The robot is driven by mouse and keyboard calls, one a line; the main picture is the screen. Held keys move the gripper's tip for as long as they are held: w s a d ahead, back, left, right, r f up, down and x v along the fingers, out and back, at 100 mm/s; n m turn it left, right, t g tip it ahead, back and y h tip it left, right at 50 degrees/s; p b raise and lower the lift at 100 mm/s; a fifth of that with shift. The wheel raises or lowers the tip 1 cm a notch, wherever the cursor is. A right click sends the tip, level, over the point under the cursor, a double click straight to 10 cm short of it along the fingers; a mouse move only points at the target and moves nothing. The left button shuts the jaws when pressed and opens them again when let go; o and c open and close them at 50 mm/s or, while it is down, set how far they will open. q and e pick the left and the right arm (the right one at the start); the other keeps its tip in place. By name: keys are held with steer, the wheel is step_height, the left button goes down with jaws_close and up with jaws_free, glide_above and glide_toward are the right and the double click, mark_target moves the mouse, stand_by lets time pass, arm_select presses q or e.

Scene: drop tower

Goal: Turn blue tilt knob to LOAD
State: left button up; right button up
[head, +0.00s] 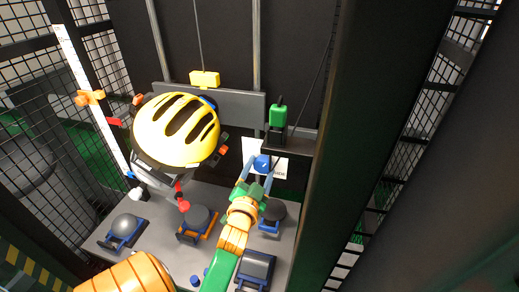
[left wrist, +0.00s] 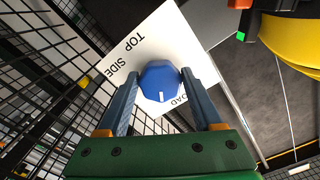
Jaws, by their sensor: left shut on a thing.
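The blue tilt knob (head: 262,162) sits on a white label plate (head: 279,168) at the back of the bench. In the left wrist view the knob (left wrist: 160,81) is a faceted blue disc with a short white mark near its lower edge. The plate (left wrist: 150,38) reads TOP and SIDE, and part of LOAD shows beside the right finger. The mark is on the knob's lower side, and I cannot tell whether it lines up with LOAD. My left gripper (left wrist: 160,88) is shut on the knob, one blue finger on each side. My right gripper is not in view.
A yellow helmet (head: 176,130) hangs left of the knob, below a yellow block (head: 205,79). A green-topped handle (head: 278,117) stands above the knob. Several round-headed fixtures sit on the grey bench (head: 165,238). A dark post (head: 350,130) rises at the right, with mesh walls around.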

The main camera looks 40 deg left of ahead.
arm_select(q)
steer(key=n+p, duration=0.1)
steer(key=n, duration=0.3)
steer(key=shift+d+p, duration=0.1)
steer(key=shift+p, duration=0.3)
steer(key=shift+n+p, duration=0.45)
steer(key=shift+n, duration=0.75)
steer(key=o, duration=1.4)
steer(key=shift+w, duration=0.1)
steer(key=shift+f, duration=0.1)
